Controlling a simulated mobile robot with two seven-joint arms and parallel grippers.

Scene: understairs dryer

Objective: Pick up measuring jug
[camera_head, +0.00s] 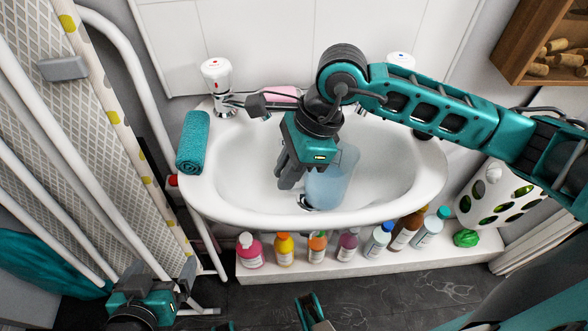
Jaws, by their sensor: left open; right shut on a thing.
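The measuring jug (338,176) is translucent pale blue and is in the white sink basin (235,170), right of the middle. My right gripper (290,181) reaches down into the basin from above and is shut on the jug at its left side. The gripper hides part of the jug, so its exact grip point is unclear. I cannot tell whether the jug touches the basin floor. My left gripper (194,290) is open and empty at the lower left, low in front of the sink and well away from the jug.
Taps (217,82) and a pink item (283,93) are on the sink's back edge. A rolled teal towel (194,142) lies on the left rim. Several bottles (284,248) line a white ledge below. An ironing board (105,110) leans at left; a white basket (499,195) stands right.

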